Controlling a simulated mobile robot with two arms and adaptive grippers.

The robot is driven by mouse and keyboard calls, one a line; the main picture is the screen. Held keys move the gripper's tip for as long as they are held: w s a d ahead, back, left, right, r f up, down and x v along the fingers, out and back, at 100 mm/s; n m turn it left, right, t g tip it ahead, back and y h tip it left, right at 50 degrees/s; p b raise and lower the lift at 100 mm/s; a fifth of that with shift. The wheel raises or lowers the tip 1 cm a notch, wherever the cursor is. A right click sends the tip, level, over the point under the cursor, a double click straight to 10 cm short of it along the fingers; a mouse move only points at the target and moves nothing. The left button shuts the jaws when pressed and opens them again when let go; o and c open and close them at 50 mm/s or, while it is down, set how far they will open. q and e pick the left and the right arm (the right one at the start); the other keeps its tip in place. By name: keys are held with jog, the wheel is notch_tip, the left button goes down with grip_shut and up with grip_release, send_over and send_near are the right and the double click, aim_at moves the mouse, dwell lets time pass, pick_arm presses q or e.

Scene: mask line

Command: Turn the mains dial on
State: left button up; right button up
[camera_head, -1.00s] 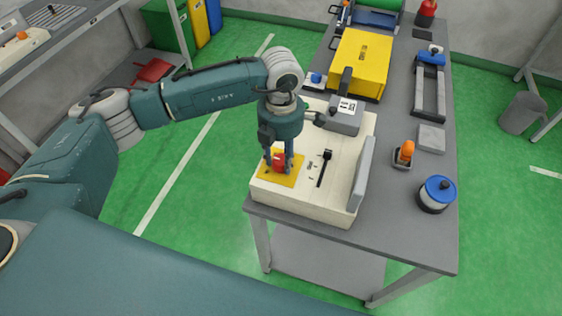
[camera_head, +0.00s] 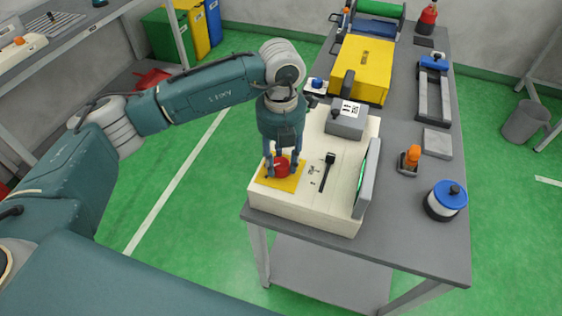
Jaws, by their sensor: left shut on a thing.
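The red mains dial (camera_head: 281,170) sits on a yellow plate (camera_head: 291,184) at the near left corner of a cream machine (camera_head: 300,213). My left gripper (camera_head: 282,166) points down over it, with its fingers closed around the dial's sides. Part of the dial is hidden by the fingers. A black lever (camera_head: 327,170) stands in a slot just right of the plate. A tilted grey display panel (camera_head: 370,180) at the machine's right edge shows a lit green strip on its face. My right gripper is not in view.
A clear strip of table lies along the front right.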

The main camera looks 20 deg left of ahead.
aim_at(281, 163)
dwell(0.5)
pick_arm(q)
jog(key=o, duration=1.1)
jog(key=shift+o, duration=0.2)
notch_tip(281, 163, up, 12)
